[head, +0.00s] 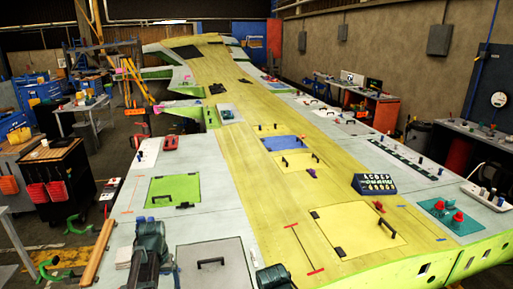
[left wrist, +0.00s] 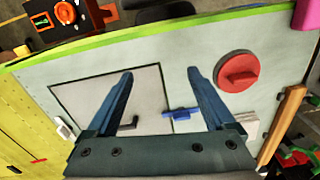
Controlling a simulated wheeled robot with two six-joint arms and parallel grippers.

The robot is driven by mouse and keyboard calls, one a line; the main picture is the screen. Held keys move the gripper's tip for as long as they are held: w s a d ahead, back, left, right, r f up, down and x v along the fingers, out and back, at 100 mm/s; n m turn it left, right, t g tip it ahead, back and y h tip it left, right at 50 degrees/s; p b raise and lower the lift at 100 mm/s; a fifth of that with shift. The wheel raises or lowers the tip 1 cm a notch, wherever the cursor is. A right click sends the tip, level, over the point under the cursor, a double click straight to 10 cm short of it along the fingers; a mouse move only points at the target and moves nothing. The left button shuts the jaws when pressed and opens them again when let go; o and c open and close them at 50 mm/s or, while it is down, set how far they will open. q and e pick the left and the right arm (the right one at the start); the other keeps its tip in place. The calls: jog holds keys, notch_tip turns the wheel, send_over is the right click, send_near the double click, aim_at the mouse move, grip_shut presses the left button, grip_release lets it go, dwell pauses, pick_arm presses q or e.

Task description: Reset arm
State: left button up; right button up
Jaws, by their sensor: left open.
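My left gripper (left wrist: 160,71) is open and empty in the left wrist view, with its two blue fingers apart. It is over the wing's pale surface, and a grey square panel (left wrist: 85,90) with a dark handle (left wrist: 128,123) shows behind and beside the left finger. A blue clip (left wrist: 181,114) lies between the fingers at the panel's edge. In the head view, my left arm (head: 150,248) shows at the bottom left, but its fingers cannot be made out. A dark part of my right arm (head: 273,277) shows at the bottom edge; its gripper is out of view.
A red round knob (left wrist: 238,71) sits right of the gripper, and a wooden bar (left wrist: 281,125) lies further right. The long yellow-green wing (head: 270,215) fills the middle. A dark blue block (head: 374,184) stands on it. A tool cart (head: 60,175) stands at left.

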pick_arm(q)
jog(key=s+d+f+m+b, duration=0.2)
jog(key=s+d+f+b, duration=0.5)
jog(key=d+f+b, duration=0.2)
jog(key=s+d+f+m+y+b, duration=0.1)
jog(key=s+d+f+m+b, duration=0.2)
jog(key=s+d+f+b, duration=0.5)
jog(key=d+f+b, duration=0.1)
jog(key=d+f, duration=0.1)
jog(key=d, duration=0.4)
jog(key=shift+d+f, duration=0.25)
